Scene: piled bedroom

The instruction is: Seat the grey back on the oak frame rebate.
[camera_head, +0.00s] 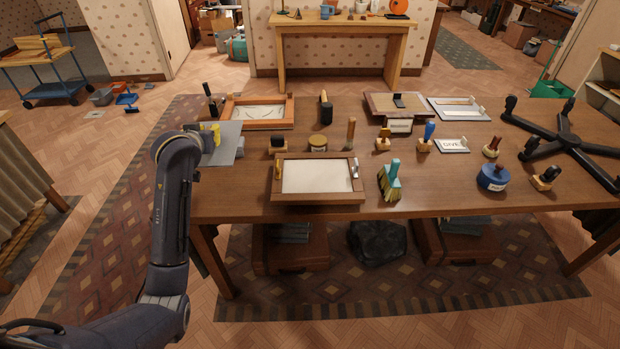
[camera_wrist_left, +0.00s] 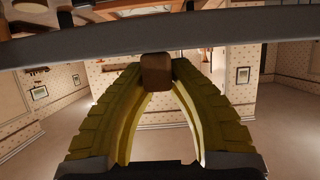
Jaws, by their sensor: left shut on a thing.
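The grey back (camera_head: 228,151) is a flat grey panel at the table's left end, partly hidden by my left arm. My left gripper (camera_head: 214,134) has yellow fingers and is at this panel. In the left wrist view, the fingers (camera_wrist_left: 156,86) close on a small brown block (camera_wrist_left: 156,66), seemingly the panel's handle, with the panel's grey edge (camera_wrist_left: 160,37) beyond it. An orange-brown wooden frame (camera_head: 289,110) lies at the back left. A darker brown frame (camera_head: 318,198) with a pale inside lies at the front; the panel is apart from it. My right gripper is not in view.
A black-topped upright tool (camera_head: 209,97) stands just behind the panel. Stamps and a round tin (camera_head: 318,142) stand between the frames. Bare tabletop lies left of the front frame.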

